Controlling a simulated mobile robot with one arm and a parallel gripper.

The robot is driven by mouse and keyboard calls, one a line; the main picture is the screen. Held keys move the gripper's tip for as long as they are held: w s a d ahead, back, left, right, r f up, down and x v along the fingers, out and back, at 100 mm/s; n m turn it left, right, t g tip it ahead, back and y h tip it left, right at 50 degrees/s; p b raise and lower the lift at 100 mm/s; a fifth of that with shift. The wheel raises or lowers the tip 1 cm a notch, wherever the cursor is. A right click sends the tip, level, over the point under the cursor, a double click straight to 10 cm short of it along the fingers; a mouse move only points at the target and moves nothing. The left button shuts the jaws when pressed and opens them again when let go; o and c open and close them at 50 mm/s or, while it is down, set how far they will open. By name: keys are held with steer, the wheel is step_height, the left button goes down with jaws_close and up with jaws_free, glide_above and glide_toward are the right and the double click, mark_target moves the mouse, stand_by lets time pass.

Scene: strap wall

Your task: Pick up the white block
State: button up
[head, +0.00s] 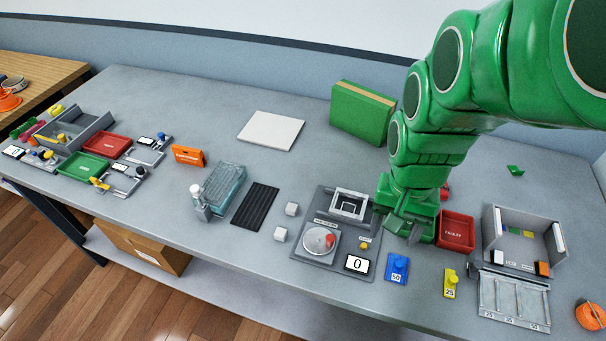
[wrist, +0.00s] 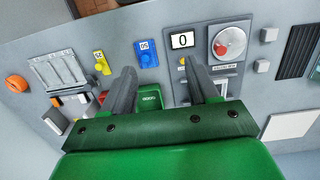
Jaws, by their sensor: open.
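Two small white-grey blocks stand on the table left of the scale panel: one block (head: 292,208) farther back and another block (head: 280,234) nearer the front. I cannot tell which is meant by the white block. In the wrist view, the back block (wrist: 262,66) and the front block (wrist: 270,35) lie right of the fingers. My gripper (head: 403,228) is above the table at the panel's right side, clear of both blocks. Its fingers (wrist: 160,75) are apart with nothing held between them.
The scale panel (head: 305,246) with a round dial lies between the blocks and my gripper. A black ribbed mat (head: 255,206) lies left of the blocks. A red tray (head: 456,231) is right of my gripper. A flat white plate (head: 270,131) lies farther back.

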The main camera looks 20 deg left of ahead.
steer(key=w+a+f, duration=0.2)
steer(key=a, duration=0.4)
steer(key=w+a+f, duration=0.2)
steer(key=a+f, duration=0.1)
steer(key=a, duration=0.4)
steer(key=t, duration=0.1)
glide_toward(280, 232)
steer(key=shift+s+d+f, duration=0.1)
steer(key=shift+d+f, duration=0.35)
steer(key=shift+d, duration=0.2)
steer(key=shift+a+f, duration=0.15)
steer(key=shift+f, duration=1.15)
steer(key=shift+a+f, duration=0.2)
steer(key=shift+f, duration=1.1)
steer(key=shift+a+f, duration=0.15)
steer(key=shift+f, duration=1.15)
jaws_close()
steer(key=shift+r, duration=0.1)
